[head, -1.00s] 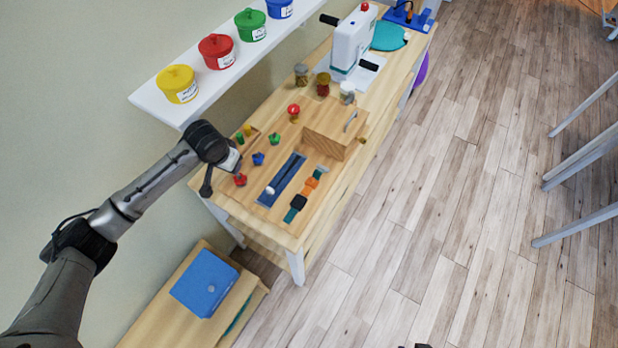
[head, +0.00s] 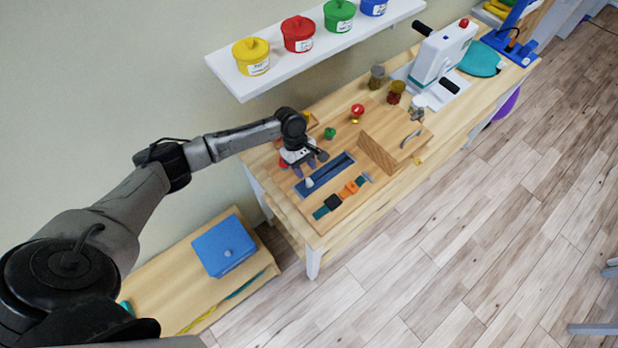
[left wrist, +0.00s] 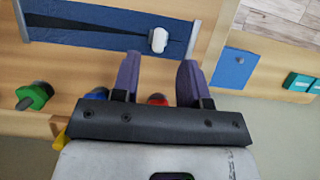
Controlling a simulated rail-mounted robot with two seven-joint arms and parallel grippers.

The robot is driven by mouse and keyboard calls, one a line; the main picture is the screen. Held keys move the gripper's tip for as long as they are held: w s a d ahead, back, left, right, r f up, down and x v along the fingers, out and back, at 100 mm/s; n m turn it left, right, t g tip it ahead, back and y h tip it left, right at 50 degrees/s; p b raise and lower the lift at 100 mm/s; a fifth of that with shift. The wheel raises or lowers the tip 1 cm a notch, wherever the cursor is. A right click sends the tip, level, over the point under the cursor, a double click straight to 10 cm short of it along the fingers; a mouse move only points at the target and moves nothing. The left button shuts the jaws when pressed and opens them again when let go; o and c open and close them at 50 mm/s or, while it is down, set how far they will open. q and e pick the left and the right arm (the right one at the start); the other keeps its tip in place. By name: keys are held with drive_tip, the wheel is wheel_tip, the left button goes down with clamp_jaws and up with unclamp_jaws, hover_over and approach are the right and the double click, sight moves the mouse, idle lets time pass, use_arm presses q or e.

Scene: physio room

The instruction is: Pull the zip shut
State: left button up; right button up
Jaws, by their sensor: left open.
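The zip board (head: 327,174) is a blue strip with a dark zip line, lying on the wooden table. Its white slider (head: 309,182) sits at the near left end of the strip. In the left wrist view the blue strip (left wrist: 90,38) runs across the top, with the white slider (left wrist: 158,40) near its right end. My left gripper (head: 305,175) is over the table beside the slider end. In the left wrist view its two purple fingers (left wrist: 158,75) are apart and empty, just short of the slider. My right gripper is not in view.
A watch-like strap (head: 342,198) lies right of the zip board. A wooden box with a handle (head: 388,148) stands behind it. A green knob (head: 330,133) and a red-topped piece (head: 357,111) stand nearby. A shelf (head: 300,62) with coloured tubs hangs above the table's back.

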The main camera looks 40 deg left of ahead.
sight(309, 180)
use_arm(q)
drive_tip(key=shift+x, duration=2.55)
drive_tip(key=shift+c, duration=0.4)
clamp_jaws()
